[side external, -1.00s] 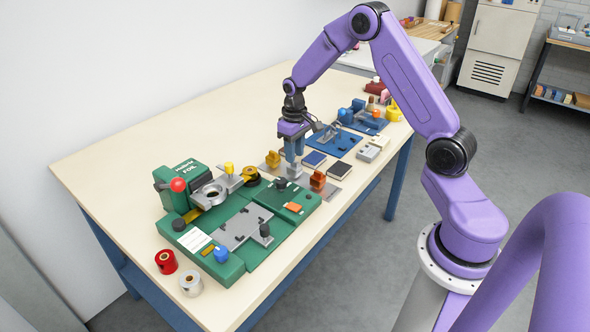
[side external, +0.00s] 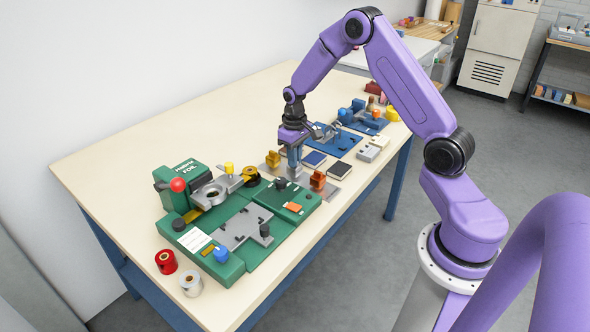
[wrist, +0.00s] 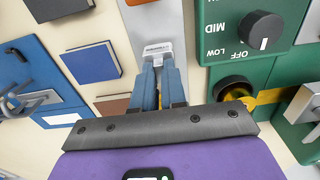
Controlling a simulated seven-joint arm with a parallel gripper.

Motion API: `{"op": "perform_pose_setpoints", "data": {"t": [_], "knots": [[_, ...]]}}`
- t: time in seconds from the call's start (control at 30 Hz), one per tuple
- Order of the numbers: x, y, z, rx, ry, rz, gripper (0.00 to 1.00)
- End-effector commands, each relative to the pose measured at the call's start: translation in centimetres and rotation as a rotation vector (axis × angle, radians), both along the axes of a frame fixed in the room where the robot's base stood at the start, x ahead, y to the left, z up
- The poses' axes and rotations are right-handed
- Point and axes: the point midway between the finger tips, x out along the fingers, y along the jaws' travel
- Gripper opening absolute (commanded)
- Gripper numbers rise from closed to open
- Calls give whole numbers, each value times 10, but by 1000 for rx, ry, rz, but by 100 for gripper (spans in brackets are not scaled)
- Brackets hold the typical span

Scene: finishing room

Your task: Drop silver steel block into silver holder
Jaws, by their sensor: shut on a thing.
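In the side view the fingers largely hide the block. The silver plate also shows in the wrist view (wrist: 152,18), just beyond the block, and it looks like the silver holder. Whether the block touches the plate I cannot tell.
A green foil machine (side external: 230,228) with knobs and a red ball lies left of my gripper. A blue book (side external: 314,159), a dark book (side external: 340,169) and a blue fixture (side external: 337,140) lie to the right. The table's back left is clear.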

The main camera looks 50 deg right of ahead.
Motion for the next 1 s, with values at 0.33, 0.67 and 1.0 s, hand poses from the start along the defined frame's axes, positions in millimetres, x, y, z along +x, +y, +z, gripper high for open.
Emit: {"op": "perform_pose_setpoints", "data": {"t": [0.33, 0.67, 1.0], "knots": [[0, 0, 24, 0, -2, 0, 0], [1, 0, 46, 0, -3, 1, 0], [1, 0, 69, 0, -3, 0, 0]]}}
